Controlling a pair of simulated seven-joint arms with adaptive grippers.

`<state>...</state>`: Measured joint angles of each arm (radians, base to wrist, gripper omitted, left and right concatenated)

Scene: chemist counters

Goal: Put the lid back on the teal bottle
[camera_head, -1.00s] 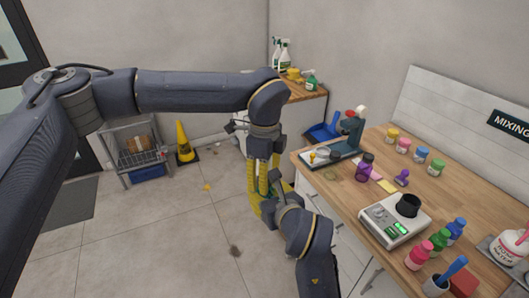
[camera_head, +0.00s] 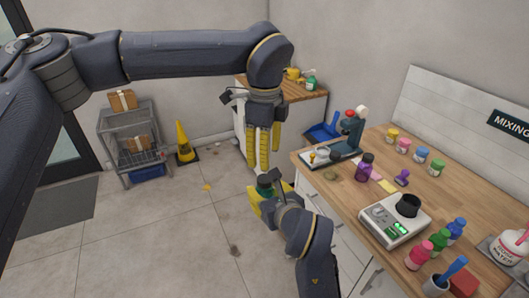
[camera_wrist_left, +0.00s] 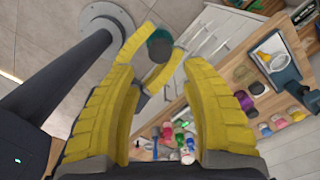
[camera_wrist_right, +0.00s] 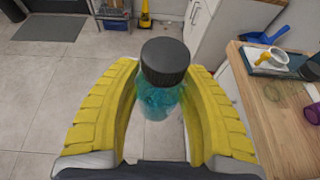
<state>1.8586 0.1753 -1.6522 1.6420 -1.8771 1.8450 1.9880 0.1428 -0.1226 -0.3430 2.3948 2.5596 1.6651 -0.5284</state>
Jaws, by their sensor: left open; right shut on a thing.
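The teal bottle (camera_head: 265,191) is held upright between the yellow fingers of my right gripper (camera_head: 269,195), which is shut on it. In the right wrist view the teal bottle (camera_wrist_right: 157,101) has the black lid (camera_wrist_right: 165,62) on its top; the lid looks level, but how tightly it sits cannot be told. My left gripper (camera_head: 264,162) is open and empty, pointing down just above the lid. In the left wrist view its fingers are spread, and the lid (camera_wrist_left: 159,44) shows beyond them between the right gripper's fingers.
The wooden counter (camera_head: 345,195) on the right carries a microscope (camera_head: 351,130), a purple jar (camera_head: 365,167), a scale (camera_head: 394,220) and several small bottles. A trolley (camera_head: 128,133) and a yellow cone (camera_head: 183,142) stand at the back left.

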